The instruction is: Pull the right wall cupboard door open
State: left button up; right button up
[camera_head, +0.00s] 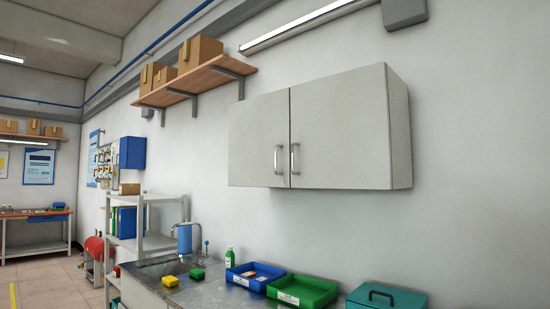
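The grey wall cupboard hangs on the wall right of centre in the head view. It has two doors, both shut. The right wall cupboard door (340,130) carries a vertical metal handle (295,158) near its left edge. The left door (258,140) has a matching handle (278,159) near its right edge, so the two handles sit close together. Neither of my grippers shows in this view.
Below the cupboard runs a metal counter (200,290) with a sink, a blue tray (255,275), a green tray (302,291), a teal box (385,298) and a green bottle (229,257). A wooden shelf (195,80) with boxes is up left. The space before the doors looks clear.

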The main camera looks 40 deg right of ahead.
aim_at(340, 133)
jog(key=i+j+z, duration=0.1)
jog(key=i+z, duration=0.2)
jog(key=i, duration=0.25)
jog(key=i+j+z, duration=0.3)
jog(key=i, duration=0.25)
jog(key=i+j+z, duration=0.15)
jog(key=i+z, duration=0.25)
jog(key=i+j+z, duration=0.15)
jog(key=z, duration=0.3)
jog(key=i+j+z, duration=0.2)
jog(key=j+z, duration=0.2)
jog(key=i+j+z, duration=0.15)
jog(key=j+z, duration=0.25)
